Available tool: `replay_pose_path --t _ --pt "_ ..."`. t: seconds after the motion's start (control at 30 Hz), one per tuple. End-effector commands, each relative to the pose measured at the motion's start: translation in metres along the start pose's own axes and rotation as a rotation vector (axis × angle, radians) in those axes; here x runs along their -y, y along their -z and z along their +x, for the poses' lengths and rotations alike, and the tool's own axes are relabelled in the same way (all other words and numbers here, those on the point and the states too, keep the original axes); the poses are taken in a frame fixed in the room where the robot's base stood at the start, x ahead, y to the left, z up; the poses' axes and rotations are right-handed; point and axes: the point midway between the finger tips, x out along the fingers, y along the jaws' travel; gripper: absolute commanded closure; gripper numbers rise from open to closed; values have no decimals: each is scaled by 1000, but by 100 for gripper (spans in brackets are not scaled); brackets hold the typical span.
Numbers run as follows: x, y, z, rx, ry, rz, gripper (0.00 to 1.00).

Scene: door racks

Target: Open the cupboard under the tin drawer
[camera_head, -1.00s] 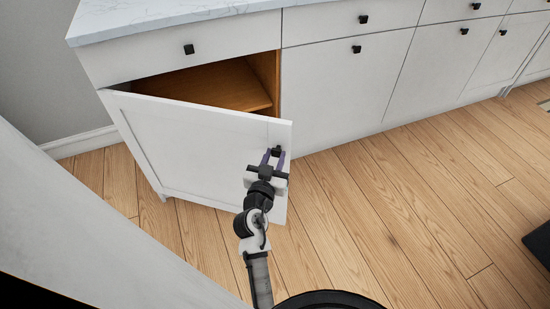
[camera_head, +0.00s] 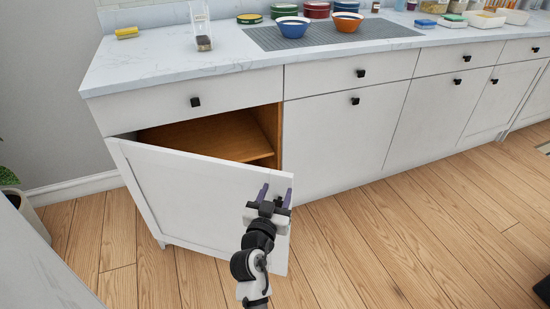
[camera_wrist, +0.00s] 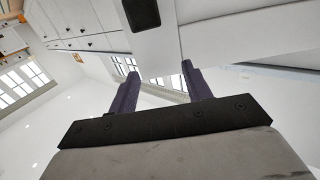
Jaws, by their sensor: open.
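The white cupboard door (camera_head: 200,195) at the left end of the row stands partly open, hinged at its left side. Its dark knob (camera_head: 279,202) is near the top right corner. The wooden shelf inside (camera_head: 215,138) shows above the door; the lower inside is hidden. A shut drawer (camera_head: 180,102) with a black knob lies directly above. My gripper (camera_head: 276,189) is open at the door knob, its purple fingers on either side of it in the head view. In the wrist view the black knob (camera_wrist: 142,13) appears beyond the open fingertips (camera_wrist: 160,68).
Shut cupboards and drawers (camera_head: 345,140) continue to the right. The marble counter (camera_head: 150,65) holds tins (camera_head: 316,10), a blue bowl (camera_head: 292,27), an orange bowl (camera_head: 346,22) and a glass jar (camera_head: 202,30). A potted plant (camera_head: 25,205) stands at left.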

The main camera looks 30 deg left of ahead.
Motion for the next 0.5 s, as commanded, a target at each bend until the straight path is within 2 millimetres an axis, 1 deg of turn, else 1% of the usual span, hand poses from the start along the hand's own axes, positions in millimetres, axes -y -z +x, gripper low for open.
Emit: replay_pose_path --t 0.03,0.2,0.4,0.5 --pt "0 17 0 -6 1 4 51" --pt "1 60 0 -7 2 2 51" --pt "2 105 0 -7 3 2 51" --pt "2 120 0 -5 3 1 51"
